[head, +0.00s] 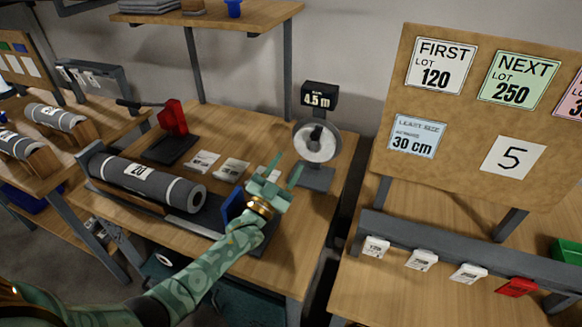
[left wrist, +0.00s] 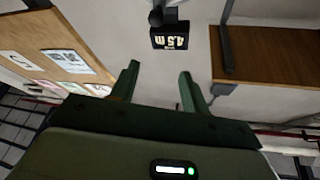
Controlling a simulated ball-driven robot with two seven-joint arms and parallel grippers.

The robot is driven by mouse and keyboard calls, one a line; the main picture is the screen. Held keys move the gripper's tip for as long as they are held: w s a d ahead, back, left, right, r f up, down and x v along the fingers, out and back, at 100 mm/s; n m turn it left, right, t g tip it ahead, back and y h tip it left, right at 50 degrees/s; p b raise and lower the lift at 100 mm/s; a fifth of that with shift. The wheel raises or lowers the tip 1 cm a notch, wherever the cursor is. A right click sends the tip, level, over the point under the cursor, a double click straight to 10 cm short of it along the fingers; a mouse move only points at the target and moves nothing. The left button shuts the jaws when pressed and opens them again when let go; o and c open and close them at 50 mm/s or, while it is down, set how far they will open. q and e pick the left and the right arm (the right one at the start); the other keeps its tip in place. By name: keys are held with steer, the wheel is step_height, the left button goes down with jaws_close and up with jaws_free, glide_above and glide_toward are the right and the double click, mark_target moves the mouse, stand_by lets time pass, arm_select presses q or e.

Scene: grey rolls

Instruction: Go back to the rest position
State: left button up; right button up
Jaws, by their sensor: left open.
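My left gripper (head: 284,172) is open and empty in the head view, above the right part of the wooden bench (head: 262,126). Its two green fingers point up and away, toward a round dial device with a small display (head: 319,98) reading 4.5 m. In the left wrist view the open fingers (left wrist: 157,85) have nothing between them, and the same display (left wrist: 170,36) shows upside down beyond them. A grey roll labelled 20 (head: 147,181) lies on the bench to the left of the gripper. My right gripper is not in view.
A red clamp-like device (head: 173,118) and white cards (head: 202,162) are on the bench. A blue part (head: 233,206) is close beside my left wrist. A board with lot cards (head: 465,109) stands at the right, above a grey rail with white tags (head: 421,260). Grey rolls (head: 54,116) rest at far left.

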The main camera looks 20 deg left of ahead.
arm_select(q)
steer(key=s+d+f+m+g+y, duration=0.2)
steer(key=s+d+f+g, duration=0.2)
steer(key=s+f+g, duration=0.55)
steer(key=s+a+r+g+y, duration=0.2)
steer(key=s+a+g+y, duration=0.15)
steer(key=s, duration=0.85)
steer(key=s+a+r+g+y, duration=0.25)
steer(key=s+a, duration=0.25)
steer(key=s, duration=0.6)
steer(key=s+d+f+n+g+h, duration=0.1)
steer(key=s+d+f+g, duration=0.15)
steer(key=f, duration=1.15)
steer(key=s+d+f+g+h, duration=0.15)
steer(key=s+f, duration=0.25)
steer(key=f, duration=1.1)
steer(key=s+f+n+g, duration=0.1)
steer(key=s+f, duration=0.5)
steer(key=s, duration=0.3)
steer(key=s+f+n+g+h, duration=0.1)
steer(key=s+f+n, duration=0.1)
steer(key=s+f, duration=0.5)
steer(key=shift+s+d, duration=0.25)
steer(key=shift+s, duration=0.95)
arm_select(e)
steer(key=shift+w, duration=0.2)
